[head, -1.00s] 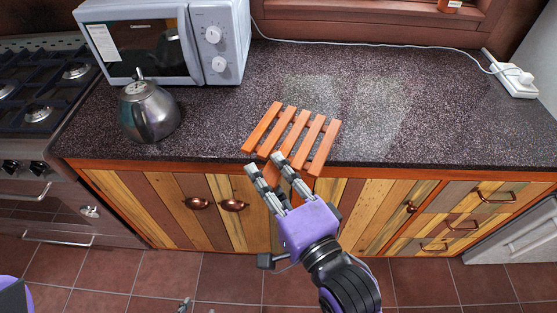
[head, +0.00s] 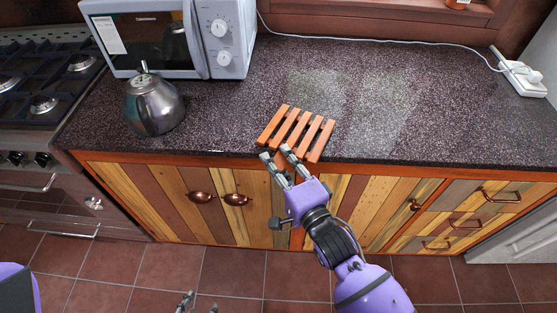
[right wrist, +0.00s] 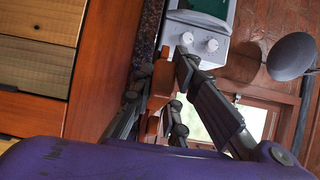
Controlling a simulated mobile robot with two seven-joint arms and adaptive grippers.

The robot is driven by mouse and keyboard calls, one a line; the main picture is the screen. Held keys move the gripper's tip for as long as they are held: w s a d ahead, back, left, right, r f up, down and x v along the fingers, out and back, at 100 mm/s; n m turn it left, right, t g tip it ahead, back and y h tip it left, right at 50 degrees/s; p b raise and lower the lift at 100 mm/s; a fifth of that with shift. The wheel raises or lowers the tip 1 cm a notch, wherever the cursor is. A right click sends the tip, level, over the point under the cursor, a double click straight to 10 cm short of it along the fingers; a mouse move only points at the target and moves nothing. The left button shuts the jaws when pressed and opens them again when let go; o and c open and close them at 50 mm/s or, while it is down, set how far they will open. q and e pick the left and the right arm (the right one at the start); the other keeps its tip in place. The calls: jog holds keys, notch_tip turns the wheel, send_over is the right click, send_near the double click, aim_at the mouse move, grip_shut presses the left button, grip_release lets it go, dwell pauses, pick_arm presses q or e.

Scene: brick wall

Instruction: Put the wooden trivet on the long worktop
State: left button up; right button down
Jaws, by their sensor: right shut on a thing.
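The wooden trivet (head: 296,132), orange-brown with several slats, appears over the front part of the long dark speckled worktop (head: 420,115). My right gripper (head: 276,154) is shut on the trivet's near edge, at the worktop's front edge. In the right wrist view the trivet (right wrist: 161,82) is seen nearly edge-on between the fingers. I cannot tell whether it touches the worktop. My left gripper (head: 199,303) shows only its fingertips, apart, at the bottom of the head view, far from the trivet.
A steel kettle (head: 153,106) and a microwave (head: 170,38) stand on the worktop to the left. A white socket strip (head: 522,78) with a cable lies at the far right. The worktop behind and right of the trivet is clear. Cabinets (head: 225,205) are below.

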jog(key=shift+r, duration=0.1)
jog(key=c, duration=2.2)
grip_release()
jog(key=shift+f, duration=0.25)
jog(key=o, duration=0.5)
jog(key=shift+r, duration=0.1)
jog(key=shift+r, duration=0.2)
jog(key=b+v, duration=0.1)
jog(key=v, duration=1.1)
jog(key=shift+f, duration=0.1)
